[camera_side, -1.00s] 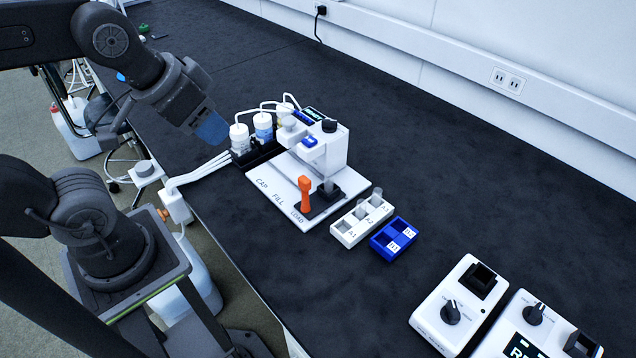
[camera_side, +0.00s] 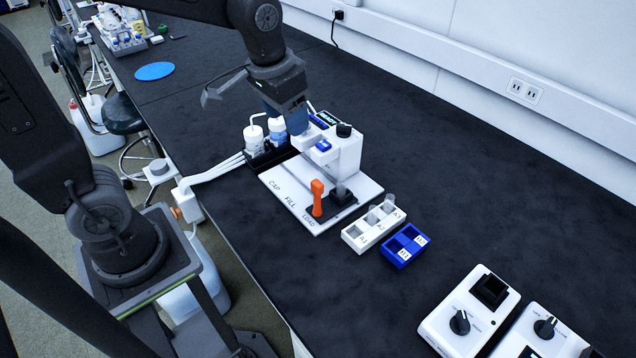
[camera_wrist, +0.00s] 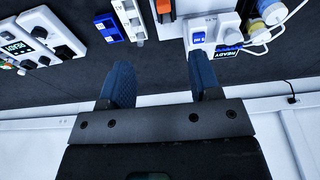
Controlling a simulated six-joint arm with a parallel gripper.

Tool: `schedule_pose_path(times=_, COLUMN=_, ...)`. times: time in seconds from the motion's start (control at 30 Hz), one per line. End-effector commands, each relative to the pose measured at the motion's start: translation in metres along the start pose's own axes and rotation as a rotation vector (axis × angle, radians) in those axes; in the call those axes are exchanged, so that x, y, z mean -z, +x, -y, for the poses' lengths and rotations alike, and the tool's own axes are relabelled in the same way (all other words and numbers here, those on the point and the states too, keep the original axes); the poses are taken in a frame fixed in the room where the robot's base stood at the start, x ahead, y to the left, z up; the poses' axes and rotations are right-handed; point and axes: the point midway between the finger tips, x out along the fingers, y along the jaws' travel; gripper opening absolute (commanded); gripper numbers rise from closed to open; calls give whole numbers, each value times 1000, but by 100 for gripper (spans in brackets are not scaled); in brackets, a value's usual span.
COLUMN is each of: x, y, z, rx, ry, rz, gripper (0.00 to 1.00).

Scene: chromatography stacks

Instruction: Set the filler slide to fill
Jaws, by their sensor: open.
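The filler is a white machine (camera_side: 347,150) on a white base plate (camera_side: 287,185) lettered CAP, FILL and LOAD. Its slide is a black carriage (camera_side: 341,199) with an upright orange handle (camera_side: 317,197), standing beside the LOAD mark. In the wrist view the orange handle (camera_wrist: 164,8) is cut by the top edge, and the filler body (camera_wrist: 214,27) is right of it. My gripper (camera_side: 287,115), with blue fingers, is above the filler's back left and apart from the handle. Its fingers (camera_wrist: 162,84) are open and empty in the wrist view. The side view hides the fingertips partly.
Capped bottles (camera_side: 254,137) in a black holder stand at the filler's back left. A white rack (camera_side: 354,237) and a blue rack (camera_side: 393,258) sit at its front right. Knobbed devices (camera_side: 455,310) stand further right. The bench behind and right of the filler is clear.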

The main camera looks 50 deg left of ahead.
Motion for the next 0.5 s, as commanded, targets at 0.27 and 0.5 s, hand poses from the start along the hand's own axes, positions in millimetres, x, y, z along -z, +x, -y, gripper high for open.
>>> schedule_pose_path(times=0.27, x=46, y=70, z=3, rx=-2, ry=0, rz=167, gripper=57)
schedule_pose_path(times=0.5, x=53, y=92, z=4, rx=-3, ry=0, rz=204, gripper=57)
